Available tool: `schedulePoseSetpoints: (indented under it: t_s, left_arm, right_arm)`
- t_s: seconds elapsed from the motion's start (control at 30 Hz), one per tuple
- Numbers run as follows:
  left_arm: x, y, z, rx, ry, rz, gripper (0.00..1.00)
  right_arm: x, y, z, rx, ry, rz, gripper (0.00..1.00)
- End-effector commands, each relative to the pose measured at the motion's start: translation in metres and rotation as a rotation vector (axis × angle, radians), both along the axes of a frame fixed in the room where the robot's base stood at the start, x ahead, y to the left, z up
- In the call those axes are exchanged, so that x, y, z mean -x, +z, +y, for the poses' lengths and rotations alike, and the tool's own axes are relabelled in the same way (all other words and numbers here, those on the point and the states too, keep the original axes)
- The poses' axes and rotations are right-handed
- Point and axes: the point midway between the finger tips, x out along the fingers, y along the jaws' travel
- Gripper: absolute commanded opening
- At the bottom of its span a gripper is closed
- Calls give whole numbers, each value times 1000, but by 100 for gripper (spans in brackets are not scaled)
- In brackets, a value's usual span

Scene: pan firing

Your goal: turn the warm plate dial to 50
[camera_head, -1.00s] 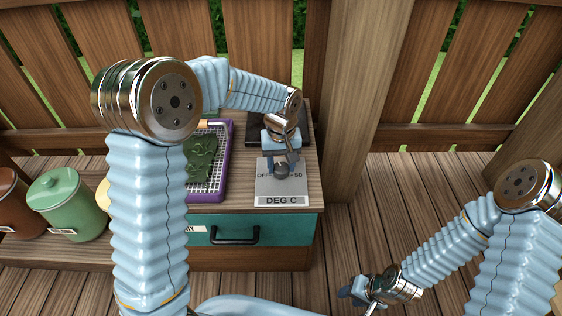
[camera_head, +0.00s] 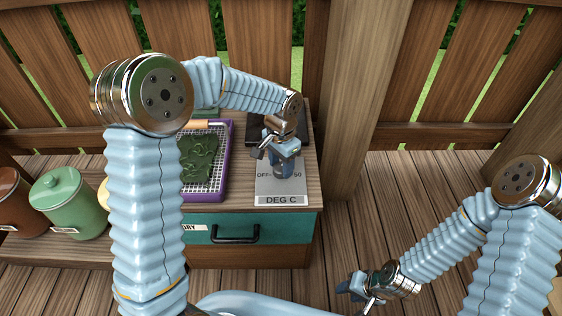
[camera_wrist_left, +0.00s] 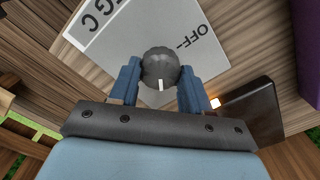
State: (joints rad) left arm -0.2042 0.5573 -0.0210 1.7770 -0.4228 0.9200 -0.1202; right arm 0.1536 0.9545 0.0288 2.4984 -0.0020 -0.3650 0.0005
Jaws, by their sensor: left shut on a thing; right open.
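The warm plate dial (camera_wrist_left: 159,62) is a dark grey round knob on a light grey panel (camera_head: 281,196) marked OFF, 50 and DEG C. In the left wrist view its white mark points down toward my gripper's palm, and OFF is at upper right. My left gripper (camera_wrist_left: 161,72) is shut on the dial, one blue finger on each side. In the head view this gripper (camera_head: 284,168) hides most of the dial. The dark warm plate (camera_head: 256,128) lies behind the panel. My right gripper (camera_head: 358,288) is open and empty, low over the deck.
A purple-framed mesh tray (camera_head: 225,165) with dark green pieces stands left of the panel. A teal drawer (camera_head: 272,230) with a black handle is below. A green lidded jar (camera_head: 66,205) stands at left. A small orange light (camera_wrist_left: 215,102) glows beside the plate.

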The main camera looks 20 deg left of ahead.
Motion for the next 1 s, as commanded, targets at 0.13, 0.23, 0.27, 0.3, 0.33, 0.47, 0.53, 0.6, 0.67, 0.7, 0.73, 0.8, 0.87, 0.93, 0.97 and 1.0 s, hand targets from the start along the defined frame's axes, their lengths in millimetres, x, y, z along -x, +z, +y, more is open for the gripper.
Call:
schedulePoseSetpoints:
  t_s: [0.13,0.23,0.27,0.3,0.33,0.47,0.53,0.6,0.67,0.7,0.73,0.8,0.87,0.93,0.97,1.0]
  left_arm:
    - [0,1,0,0,-138,-2,17]
    - [0,1,0,1,-233,-2,17]
    - [0,1,0,1,-261,-2,17]
    - [0,1,0,0,-300,-2,17]
    - [0,1,0,0,-328,-2,17]
    - [0,1,-1,1,-452,-2,17]
    - [0,1,0,0,-517,-2,17]
    - [0,1,0,0,-580,-2,17]
    - [0,2,-1,0,-634,-2,17]
    - [0,2,-1,0,-668,-2,17]
    - [0,2,0,0,-692,-2,17]
    - [0,1,0,0,-746,-2,17]
    - [0,1,-1,0,-788,-2,17]
    - [0,1,-1,0,-832,-2,17]
    - [0,1,-1,0,-849,-2,17]
    - [0,1,-1,1,-871,-2,17]
  right_arm:
    - [0,4,0,0,0,0,43]
    - [0,7,0,-1,1,0,43]
    - [0,7,0,-1,1,0,43]
    - [0,8,0,-1,1,0,43]
    - [0,9,0,-1,1,0,43]
    - [0,12,0,-1,1,0,43]
    - [0,14,0,-1,2,0,43]
    - [0,16,0,-2,2,0,43]
    - [0,18,1,-2,3,1,43]
    - [0,19,1,-2,3,1,43]
    - [0,20,1,-2,4,0,43]
    - [0,22,1,-2,4,0,43]
    - [0,23,1,-2,4,0,43]
    - [0,24,1,-2,4,0,43]
    - [0,25,1,-3,4,0,43]
    - [0,25,1,-3,4,0,43]
